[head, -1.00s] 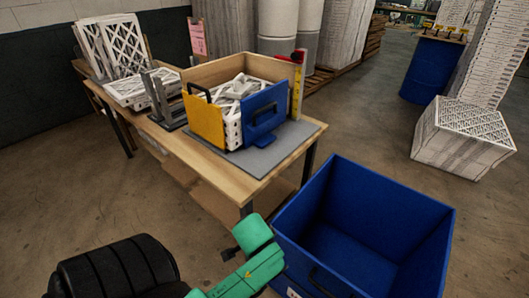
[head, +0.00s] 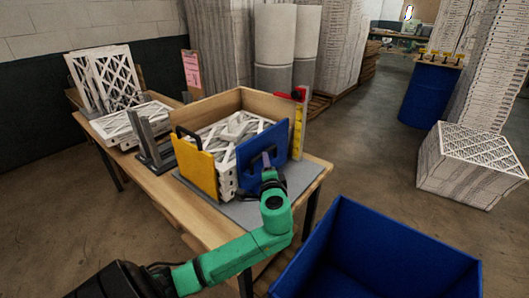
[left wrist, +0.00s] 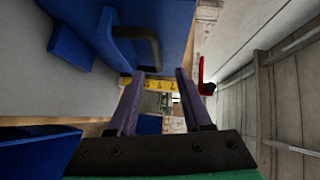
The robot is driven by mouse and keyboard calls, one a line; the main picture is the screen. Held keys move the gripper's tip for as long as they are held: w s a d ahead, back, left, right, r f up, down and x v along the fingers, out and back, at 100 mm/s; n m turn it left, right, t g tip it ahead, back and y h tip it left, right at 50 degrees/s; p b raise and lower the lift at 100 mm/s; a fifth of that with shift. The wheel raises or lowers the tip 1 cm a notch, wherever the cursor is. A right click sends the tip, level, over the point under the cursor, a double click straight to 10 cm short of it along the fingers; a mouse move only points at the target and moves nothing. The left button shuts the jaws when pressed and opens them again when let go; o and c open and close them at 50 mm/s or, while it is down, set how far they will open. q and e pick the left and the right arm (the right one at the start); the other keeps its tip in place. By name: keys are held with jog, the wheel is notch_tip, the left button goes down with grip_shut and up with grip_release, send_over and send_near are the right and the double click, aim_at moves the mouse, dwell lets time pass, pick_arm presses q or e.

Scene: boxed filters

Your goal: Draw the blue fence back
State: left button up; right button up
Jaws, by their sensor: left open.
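The blue fence (head: 255,142) stands upright at the front right of the wooden box (head: 240,98) on the table, beside white framed filters (head: 225,135). My left gripper (head: 268,161) is at the fence's front face. In the left wrist view its two purple fingers (left wrist: 159,77) are spread open with nothing held between them. The blue fence (left wrist: 172,28) fills the top there, and its dark handle (left wrist: 152,45) lies just beyond the fingertips; I cannot tell whether they touch it. The handle is hidden by the gripper in the head view. My right gripper is out of view.
A yellow panel (head: 196,168) with a black handle stands left of the fence. A red-topped yellow ruler post (head: 298,130) stands close on its right. A large blue bin (head: 375,250) is at the front right. Grey brackets (head: 155,148) stand left on the table.

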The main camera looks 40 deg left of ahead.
aim_at(271, 158)
pick_arm(q)
jog(key=x, duration=0.8)
jog(key=shift+s+f, duration=0.1)
jog(key=shift+f, duration=0.25)
jog(key=shift+d+r, duration=0.1)
grip_shut()
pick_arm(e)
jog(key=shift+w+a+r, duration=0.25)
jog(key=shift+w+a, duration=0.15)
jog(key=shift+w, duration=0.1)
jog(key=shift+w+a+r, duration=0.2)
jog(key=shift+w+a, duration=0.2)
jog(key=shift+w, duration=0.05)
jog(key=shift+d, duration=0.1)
